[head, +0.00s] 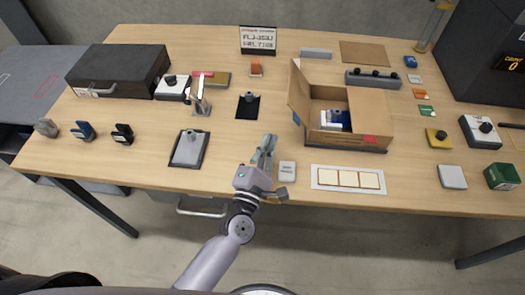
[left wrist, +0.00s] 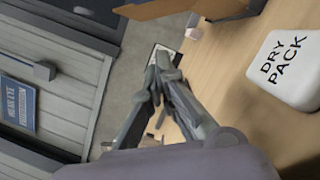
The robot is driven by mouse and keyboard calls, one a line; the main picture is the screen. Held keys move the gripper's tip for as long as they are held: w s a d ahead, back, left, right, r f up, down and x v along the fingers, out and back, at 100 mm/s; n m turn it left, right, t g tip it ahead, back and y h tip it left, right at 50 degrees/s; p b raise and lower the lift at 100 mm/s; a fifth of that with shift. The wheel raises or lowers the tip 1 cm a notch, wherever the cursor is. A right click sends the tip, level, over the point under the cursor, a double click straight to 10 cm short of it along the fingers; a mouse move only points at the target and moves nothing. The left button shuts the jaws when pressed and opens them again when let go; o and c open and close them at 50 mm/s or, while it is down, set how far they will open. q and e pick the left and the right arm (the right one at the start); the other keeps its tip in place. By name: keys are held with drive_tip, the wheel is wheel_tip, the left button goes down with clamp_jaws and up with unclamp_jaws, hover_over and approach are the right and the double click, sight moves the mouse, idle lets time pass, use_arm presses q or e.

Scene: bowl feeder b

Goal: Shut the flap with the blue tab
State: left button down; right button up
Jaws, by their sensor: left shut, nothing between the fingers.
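An open cardboard box (head: 347,142) stands on the table right of centre. Its left flap (head: 300,92) stands up, with a small blue tab (head: 296,118) near its lower front end. A red tab (head: 370,139) is on the front side. A white and blue item (head: 333,121) lies inside. My left gripper (head: 268,143) is shut and empty, in front and to the left of the box, apart from it. In the left wrist view its fingertips (left wrist: 162,62) meet, and a piece of brown cardboard (left wrist: 148,9) shows at the top. My right gripper is not in view.
A white dry pack (head: 287,169) lies just right of my left gripper; it also shows in the left wrist view (left wrist: 285,68). A white card with cream squares (head: 348,180) lies in front of the box. A black mat (head: 248,106) with a small object lies left of the box.

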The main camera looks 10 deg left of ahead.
use_arm(q)
drive_tip(key=w, duration=0.1)
drive_tip(key=w+d+r+p, duration=0.1)
drive_tip(key=w, duration=0.1)
drive_tip(key=shift+w+d+r, duration=0.1)
drive_tip(key=d, duration=0.1)
drive_tip(key=d+r+p, duration=0.1)
drive_tip(key=shift+d+r, duration=0.3)
drive_tip(key=shift+d, duration=0.05)
drive_tip(key=shift+s, duration=0.2)
